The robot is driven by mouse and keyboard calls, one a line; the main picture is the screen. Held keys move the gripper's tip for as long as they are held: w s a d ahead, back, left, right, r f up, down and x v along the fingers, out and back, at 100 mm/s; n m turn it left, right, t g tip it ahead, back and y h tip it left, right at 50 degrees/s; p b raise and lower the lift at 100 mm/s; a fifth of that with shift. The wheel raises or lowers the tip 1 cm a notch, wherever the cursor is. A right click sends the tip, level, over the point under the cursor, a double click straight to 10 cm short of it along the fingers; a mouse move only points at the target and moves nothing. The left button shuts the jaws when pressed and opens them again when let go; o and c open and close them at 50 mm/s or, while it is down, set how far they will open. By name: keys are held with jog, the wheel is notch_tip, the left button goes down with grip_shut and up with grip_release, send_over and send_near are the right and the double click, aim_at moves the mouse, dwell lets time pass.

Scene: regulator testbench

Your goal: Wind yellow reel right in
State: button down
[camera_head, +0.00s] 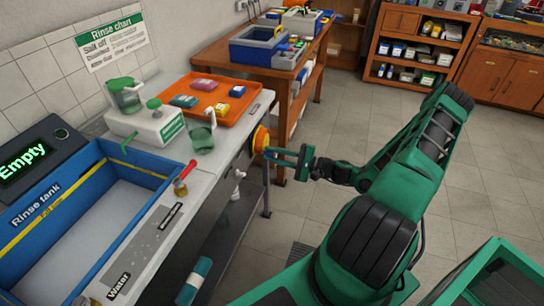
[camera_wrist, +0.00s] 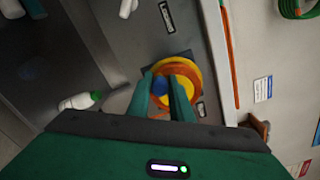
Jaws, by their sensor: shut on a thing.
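The yellow reel (camera_head: 260,138) is mounted on the front face of the bench, on the right part of it. In the wrist view the reel (camera_wrist: 190,72) shows as a yellow and orange disc on a dark plate, with a blue part at its middle. My gripper (camera_head: 272,153) reaches the reel from the right with my green arm stretched towards the bench. In the wrist view my gripper's fingers (camera_wrist: 161,88) are shut on the blue part of the reel. The fingers hide part of the reel's lower side.
The bench top holds a blue rinse tank (camera_head: 85,210), a white dispenser box (camera_head: 148,124) and an orange tray (camera_head: 215,100). A white and green nozzle (camera_head: 238,184) hangs from the bench front, near the reel. The floor (camera_head: 330,130) right of the bench is clear.

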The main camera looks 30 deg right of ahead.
jog(key=m, duration=0.2)
jog(key=shift+r+m, duration=0.3)
jog(key=shift+r, duration=0.1)
jog(key=shift+r+m, duration=0.45)
jog(key=shift+m, duration=0.65)
jog(key=shift+d+r, duration=0.1)
jog(key=c, duration=1.6)
grip_release()
jog(key=shift+s, duration=0.1)
jog(key=v, duration=1)
jog(key=shift+s+d, duration=0.2)
jog(key=shift+a, duration=0.1)
